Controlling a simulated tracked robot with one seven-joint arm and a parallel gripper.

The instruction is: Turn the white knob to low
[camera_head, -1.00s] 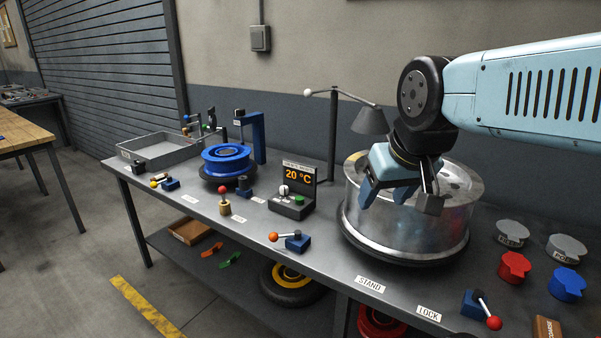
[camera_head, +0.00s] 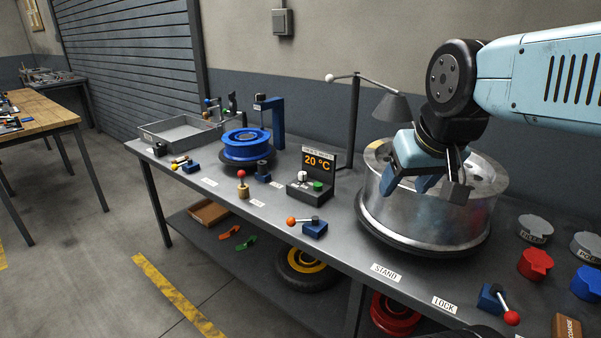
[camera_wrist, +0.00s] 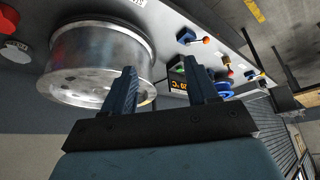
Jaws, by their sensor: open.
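The white knob (camera_head: 302,176) sits on the left of a small dark control box (camera_head: 310,193) on the bench. A green button (camera_head: 317,186) is beside it, and the box's upright display (camera_head: 319,161) reads 20 °C. My gripper (camera_head: 408,184) is open and empty, in front of the upper part of the silver wheel rim, well to the right of the knob. In the wrist view its two blue fingers (camera_wrist: 160,88) stand apart; the display shows between and behind them, and the knob cannot be made out there.
The large silver rim (camera_head: 430,220) stands on the bench right of the box. A lamp on a post (camera_head: 353,120) rises behind the box. An orange-tipped lever (camera_head: 312,228) is in front, and a blue wheel (camera_head: 246,145) is to the left.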

